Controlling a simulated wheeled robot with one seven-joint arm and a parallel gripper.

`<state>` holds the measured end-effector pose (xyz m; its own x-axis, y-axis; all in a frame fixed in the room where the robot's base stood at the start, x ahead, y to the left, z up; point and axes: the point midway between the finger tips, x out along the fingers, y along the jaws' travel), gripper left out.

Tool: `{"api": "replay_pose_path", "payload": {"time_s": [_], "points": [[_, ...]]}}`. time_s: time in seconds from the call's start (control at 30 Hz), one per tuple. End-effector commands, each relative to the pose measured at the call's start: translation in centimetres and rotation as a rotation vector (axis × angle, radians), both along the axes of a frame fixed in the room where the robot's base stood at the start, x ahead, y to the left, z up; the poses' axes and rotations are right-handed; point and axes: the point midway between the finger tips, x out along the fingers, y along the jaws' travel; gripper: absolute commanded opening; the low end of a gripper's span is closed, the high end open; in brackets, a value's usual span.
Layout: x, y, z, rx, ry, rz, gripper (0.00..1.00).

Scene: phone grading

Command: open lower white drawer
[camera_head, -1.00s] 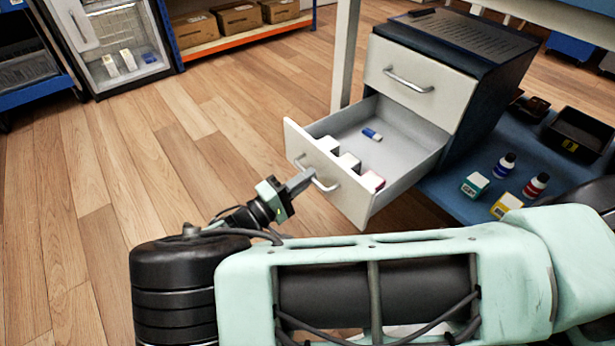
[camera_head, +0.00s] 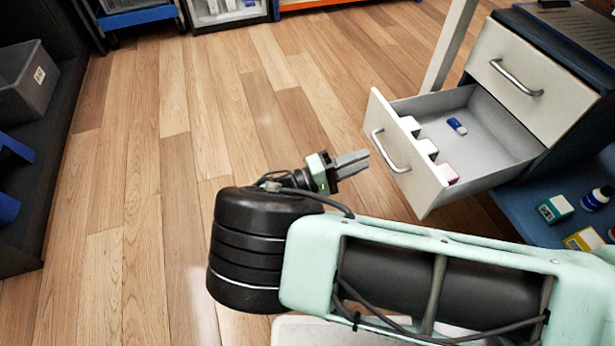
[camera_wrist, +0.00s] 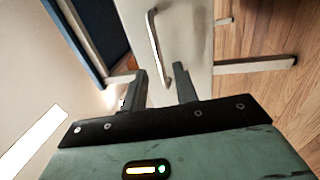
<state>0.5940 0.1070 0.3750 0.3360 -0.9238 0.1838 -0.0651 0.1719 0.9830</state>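The lower white drawer (camera_head: 406,176) is pulled well out of the cabinet. Its metal bar handle (camera_head: 388,152) is on the front panel. In the wrist view the drawer front (camera_wrist: 192,35) and the handle (camera_wrist: 153,38) are ahead of the fingers. My gripper (camera_head: 364,161) is just left of the handle, with its fingers apart and nothing between them in the head view. In the wrist view my gripper (camera_wrist: 160,75) also shows a gap between its fingers, with the handle's end seen in line with that gap.
The closed upper drawer (camera_head: 520,85) is above. Inside the open drawer are several small boxes (camera_head: 428,148) and a blue-and-white item (camera_head: 457,126). A table leg (camera_head: 449,45) stands behind it. A grey bin (camera_head: 30,82) is at left. Wood floor between is clear.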

Motion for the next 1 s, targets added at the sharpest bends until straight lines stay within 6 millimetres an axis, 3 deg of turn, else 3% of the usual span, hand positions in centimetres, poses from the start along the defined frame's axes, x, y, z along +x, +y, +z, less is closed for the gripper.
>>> {"api": "replay_pose_path", "payload": {"time_s": [0.2,0.5,0.7,1.0], "points": [[-1.7,4.9,-1.0,0.003,0.000,0.004,0.29],[-3.5,9.7,-2.1,0.002,0.001,0.002,0.29],[-4.1,11.2,-2.3,0.001,0.002,0.001,0.29],[-4.2,11.5,-2.3,0.001,0.001,0.000,0.29]]}}
